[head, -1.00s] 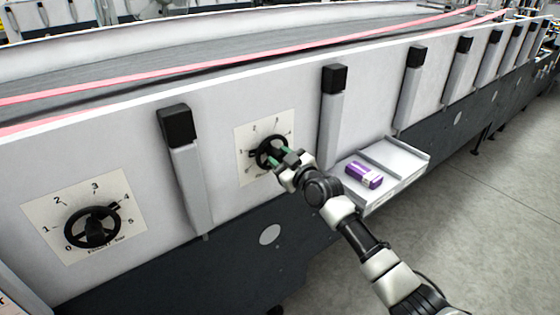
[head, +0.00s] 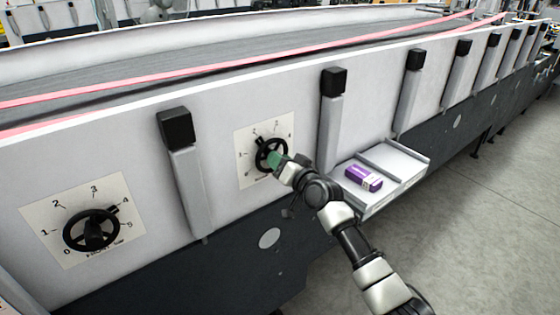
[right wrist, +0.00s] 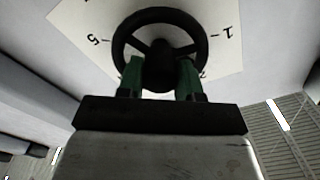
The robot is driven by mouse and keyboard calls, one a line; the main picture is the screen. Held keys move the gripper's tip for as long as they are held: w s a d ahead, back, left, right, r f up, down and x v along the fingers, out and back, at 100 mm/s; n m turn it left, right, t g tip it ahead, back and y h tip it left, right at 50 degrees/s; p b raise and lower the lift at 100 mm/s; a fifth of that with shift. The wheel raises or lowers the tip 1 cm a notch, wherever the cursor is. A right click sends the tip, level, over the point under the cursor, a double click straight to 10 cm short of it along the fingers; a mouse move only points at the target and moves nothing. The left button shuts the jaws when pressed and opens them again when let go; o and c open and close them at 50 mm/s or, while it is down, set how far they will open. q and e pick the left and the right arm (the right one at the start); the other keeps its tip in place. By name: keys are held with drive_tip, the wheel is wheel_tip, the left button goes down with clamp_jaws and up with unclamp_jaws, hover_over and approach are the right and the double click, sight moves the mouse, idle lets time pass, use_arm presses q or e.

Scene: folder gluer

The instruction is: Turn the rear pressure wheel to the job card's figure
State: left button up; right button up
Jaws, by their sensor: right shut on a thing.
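A black spoked pressure wheel (head: 262,147) sits on a white number plate (head: 244,137) in the middle of the machine's side wall. My right gripper (head: 276,160) is on this wheel. In the right wrist view its green fingers (right wrist: 160,75) stand on either side of the dark hub of the wheel (right wrist: 201,35), shut on it. The wheel's pointer is not clear, and the gripper hides part of the scale. A second black wheel (head: 92,230) sits on a 0-to-5 plate (head: 45,235) nearer at the left, its nub near 4. My left gripper is not in view.
A grey shelf (head: 405,160) beside my right arm holds a purple box (head: 363,178). Grey posts with black caps (head: 335,80) stick out along the wall, one on each side of the gripped wheel. Open floor (head: 480,230) lies at the right.

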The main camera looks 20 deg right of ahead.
drive_tip(key=m, duration=0.4)
drive_tip(key=shift+m+p, duration=0.4)
drive_tip(key=m+p, duration=0.1)
drive_tip(key=m, duration=0.4)
drive_tip(key=shift+p, duration=0.35)
drive_tip(key=m+p, duration=0.2)
drive_tip(key=m, duration=0.4)
drive_tip(key=m+p, duration=0.2)
drive_tip(key=m, duration=0.2)
drive_tip(key=shift+f+m, duration=0.15)
drive_tip(key=shift+m, duration=0.25)
drive_tip(key=o, duration=0.9)
